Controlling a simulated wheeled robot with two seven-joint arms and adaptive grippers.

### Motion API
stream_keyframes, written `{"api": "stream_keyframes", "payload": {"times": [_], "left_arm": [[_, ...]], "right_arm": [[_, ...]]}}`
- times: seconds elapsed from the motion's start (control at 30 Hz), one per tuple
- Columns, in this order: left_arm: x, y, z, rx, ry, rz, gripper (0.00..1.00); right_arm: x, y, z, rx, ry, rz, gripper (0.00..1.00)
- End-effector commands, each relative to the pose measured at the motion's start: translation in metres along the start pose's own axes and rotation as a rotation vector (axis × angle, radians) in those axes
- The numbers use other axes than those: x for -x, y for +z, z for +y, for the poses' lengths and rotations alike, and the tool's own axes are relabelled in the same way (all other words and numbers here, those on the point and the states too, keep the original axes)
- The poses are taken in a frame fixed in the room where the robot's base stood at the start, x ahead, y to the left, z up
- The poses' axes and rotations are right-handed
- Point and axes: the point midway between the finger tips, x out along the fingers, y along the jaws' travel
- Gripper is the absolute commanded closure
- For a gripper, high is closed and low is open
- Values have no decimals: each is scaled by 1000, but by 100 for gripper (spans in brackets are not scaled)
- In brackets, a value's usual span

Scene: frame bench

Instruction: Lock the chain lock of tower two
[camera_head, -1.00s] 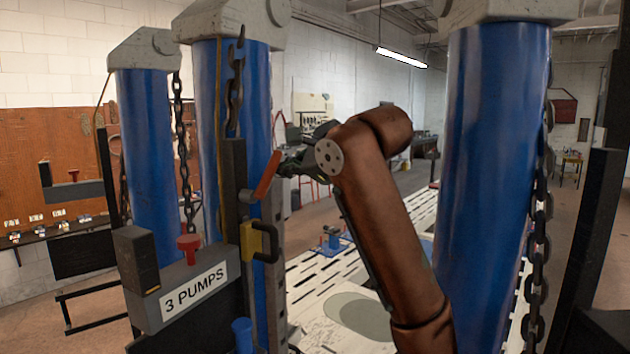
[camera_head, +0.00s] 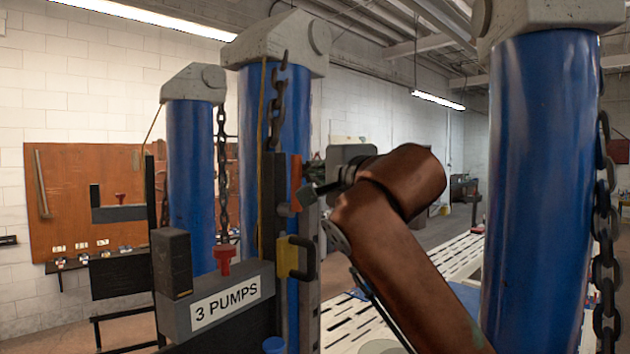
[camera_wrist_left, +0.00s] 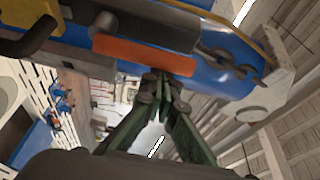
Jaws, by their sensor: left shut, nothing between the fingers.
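A blue tower (camera_head: 299,115) with a grey cap stands left of centre in the head view, with a dark chain (camera_head: 277,112) hanging down its front. An orange-red lever (camera_head: 296,182) stands about upright on the dark post of this tower. It also shows in the wrist view (camera_wrist_left: 143,56), lying across the picture in front of the blue tower. My left gripper (camera_head: 308,180) is shut and empty, with its fingertips (camera_wrist_left: 160,84) right beside the lever; I cannot tell whether they touch. No tower number is readable.
A yellow block with a black handle (camera_head: 294,257) sits below the lever. A "3 PUMPS" box (camera_head: 226,302) carries a red knob (camera_head: 223,260). Another blue tower (camera_head: 540,190) with a chain stands close at right, and one (camera_head: 190,150) at left.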

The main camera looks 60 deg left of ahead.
Motion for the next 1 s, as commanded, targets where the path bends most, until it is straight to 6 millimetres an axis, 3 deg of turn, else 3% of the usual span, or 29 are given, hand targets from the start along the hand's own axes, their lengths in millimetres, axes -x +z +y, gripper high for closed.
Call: {"api": "stream_keyframes", "payload": {"times": [0.7, 0.87, 1.0], "left_arm": [[4, 3, -1, 28, -18, -2, 100], [22, 2, -1, 28, -19, 0, 100], [51, 1, -1, 28, -20, 2, 100]], "right_arm": [[-3, 7, 4, 1, 4, -9, 71], [-3, 6, 2, 0, 2, -8, 71], [-3, 6, 2, 0, 2, -7, 71]]}}
